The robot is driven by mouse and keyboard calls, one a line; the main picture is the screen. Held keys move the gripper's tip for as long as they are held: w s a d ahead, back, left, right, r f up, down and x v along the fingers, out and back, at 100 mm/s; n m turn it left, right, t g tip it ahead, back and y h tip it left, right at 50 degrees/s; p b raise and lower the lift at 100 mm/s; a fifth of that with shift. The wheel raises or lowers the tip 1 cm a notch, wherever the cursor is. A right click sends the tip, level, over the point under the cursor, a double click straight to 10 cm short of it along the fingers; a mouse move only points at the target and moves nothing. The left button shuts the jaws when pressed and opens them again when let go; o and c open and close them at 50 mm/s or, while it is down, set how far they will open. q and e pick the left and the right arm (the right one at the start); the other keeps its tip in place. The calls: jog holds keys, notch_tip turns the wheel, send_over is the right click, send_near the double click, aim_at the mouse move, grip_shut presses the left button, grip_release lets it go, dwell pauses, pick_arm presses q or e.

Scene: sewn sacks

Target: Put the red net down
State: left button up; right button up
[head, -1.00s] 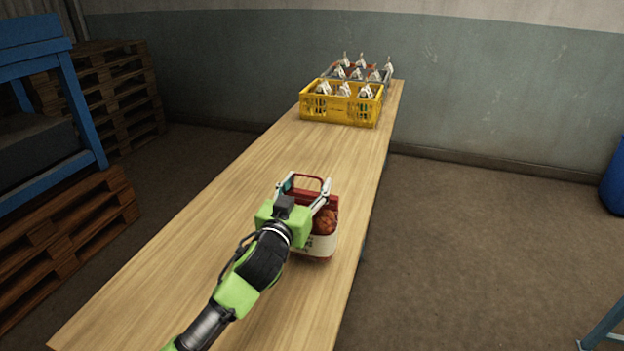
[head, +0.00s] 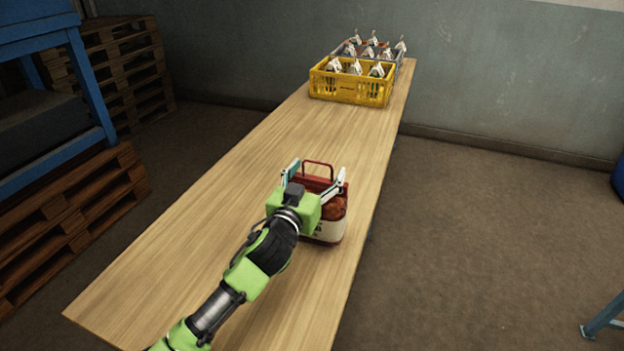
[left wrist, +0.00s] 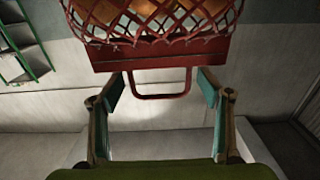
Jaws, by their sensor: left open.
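The red net (head: 325,206) stands upright on the table, with a white band round its lower part and a red loop handle on top. It holds orange-brown contents. In the left wrist view its mesh (left wrist: 160,20) hangs at the top, with the red bar and loop handle below. My left gripper (head: 315,178) is open at the net's top. Its two fingers stand apart on either side of the handle, and gaps show in the left wrist view (left wrist: 160,88). My gripper body hides part of the net. My right gripper is out of view.
The long wooden table (head: 200,215) is clear around the net. A yellow crate (head: 350,88) with several white-topped items stands at the far end, with a grey crate behind it. A blue rack (head: 90,85) and pallets (head: 75,220) stand left of the table.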

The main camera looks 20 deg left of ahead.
pick_arm(q)
jog(key=s+b, duration=0.1)
jog(key=s, duration=1)
jog(key=shift+s+a, duration=0.2)
jog(key=shift+s, duration=0.2)
jog(key=shift+r, duration=0.15)
